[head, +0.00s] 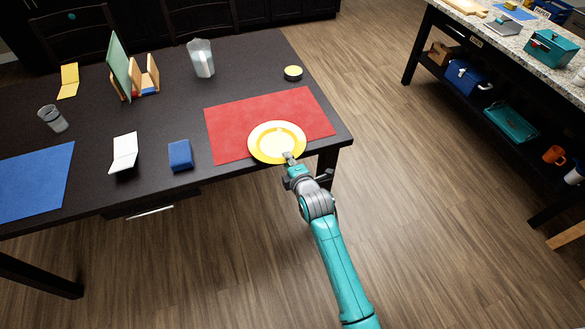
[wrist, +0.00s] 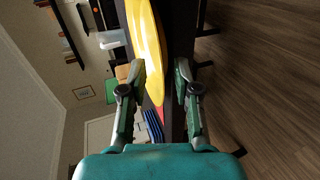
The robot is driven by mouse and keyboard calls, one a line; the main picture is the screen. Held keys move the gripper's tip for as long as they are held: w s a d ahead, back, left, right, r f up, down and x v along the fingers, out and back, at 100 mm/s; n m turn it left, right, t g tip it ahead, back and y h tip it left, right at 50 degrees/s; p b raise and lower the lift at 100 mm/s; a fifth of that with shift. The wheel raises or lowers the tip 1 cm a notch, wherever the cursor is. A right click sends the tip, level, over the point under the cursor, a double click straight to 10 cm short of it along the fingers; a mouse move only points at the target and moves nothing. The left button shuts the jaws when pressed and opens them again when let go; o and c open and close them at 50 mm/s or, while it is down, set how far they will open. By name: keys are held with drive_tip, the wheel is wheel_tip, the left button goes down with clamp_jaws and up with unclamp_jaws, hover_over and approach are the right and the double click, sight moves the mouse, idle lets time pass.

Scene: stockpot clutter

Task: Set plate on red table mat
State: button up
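The yellow plate (head: 277,142) has a pale centre. In the head view it covers the near right part of the red table mat (head: 232,135) and reaches past the mat's front edge. I cannot tell whether it rests there or is slightly above. My gripper (head: 289,158) is at the plate's near rim. In the wrist view the plate (wrist: 148,45) is seen nearly edge-on, its rim between the fingers of my gripper (wrist: 160,70). The rim is close to the left finger, and a dark gap shows by the right one, so the gripper looks open. Contact is unclear.
A blue box (head: 180,155) and a white folded card (head: 124,152) stand left of the mat. A small round tin (head: 293,73) is behind it, and a clear pitcher (head: 201,58) farther back. A blue mat (head: 35,182) lies far left. The table's front right corner is close.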

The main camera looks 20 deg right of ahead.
drive_tip(key=v, duration=1.2)
drive_tip(key=s+f+m, duration=0.3)
drive_tip(key=s+m, duration=0.6)
drive_tip(key=s, duration=1.5)
drive_tip(key=s+r+m, duration=0.4)
drive_tip(key=s, duration=0.5)
drive_tip(key=s+r+m, duration=0.4)
drive_tip(key=s+r, duration=0.1)
drive_tip(key=s, duration=0.4)
drive_tip(key=shift+s+r+m+t, duration=0.2)
drive_tip(key=shift+m+t, duration=0.2)
drive_tip(key=shift+o, duration=1.3)
drive_tip(key=shift+a, duration=0.1)
drive_tip(key=shift+w, duration=0.1)
